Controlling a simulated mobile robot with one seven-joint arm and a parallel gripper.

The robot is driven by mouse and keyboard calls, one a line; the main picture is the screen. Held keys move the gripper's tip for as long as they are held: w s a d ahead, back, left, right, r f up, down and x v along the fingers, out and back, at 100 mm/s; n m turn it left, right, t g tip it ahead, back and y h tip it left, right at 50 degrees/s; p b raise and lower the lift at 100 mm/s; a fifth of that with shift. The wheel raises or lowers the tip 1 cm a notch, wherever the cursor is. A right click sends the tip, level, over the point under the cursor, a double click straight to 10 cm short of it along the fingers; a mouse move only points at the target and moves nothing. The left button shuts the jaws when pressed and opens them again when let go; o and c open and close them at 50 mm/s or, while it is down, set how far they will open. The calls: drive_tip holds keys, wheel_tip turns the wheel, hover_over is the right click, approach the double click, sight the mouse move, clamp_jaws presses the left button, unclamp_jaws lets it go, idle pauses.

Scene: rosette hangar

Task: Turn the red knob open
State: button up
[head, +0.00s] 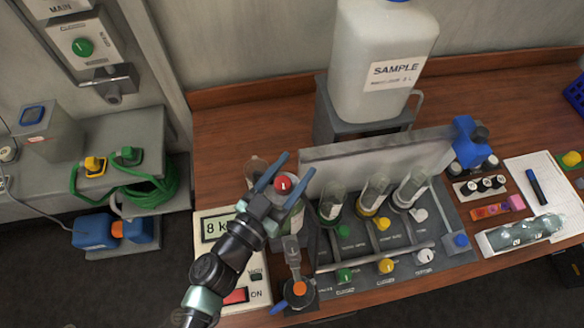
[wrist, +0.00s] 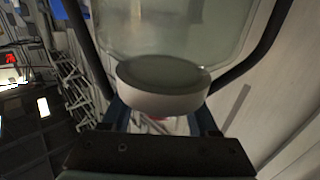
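The red knob (head: 283,184) shows in the head view between the two blue fingers of my gripper (head: 298,161), near their roots. My gripper is open, with a gap between the fingers. I cannot tell whether a finger touches the knob or how their heights compare. In the wrist view a small patch of red (wrist: 157,118) shows between the finger bases, mostly hidden behind a pale round disc (wrist: 163,88) below a clear vessel (wrist: 165,30).
A panel with glass tubes and coloured knobs (head: 383,224) stands right of my gripper. A scale (head: 212,227) reading 8 lies to the left. The SAMPLE jug (head: 385,50) stands behind on a grey stand. An orange-topped knob (head: 300,288) is near the front edge.

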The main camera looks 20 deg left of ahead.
clamp_jaws()
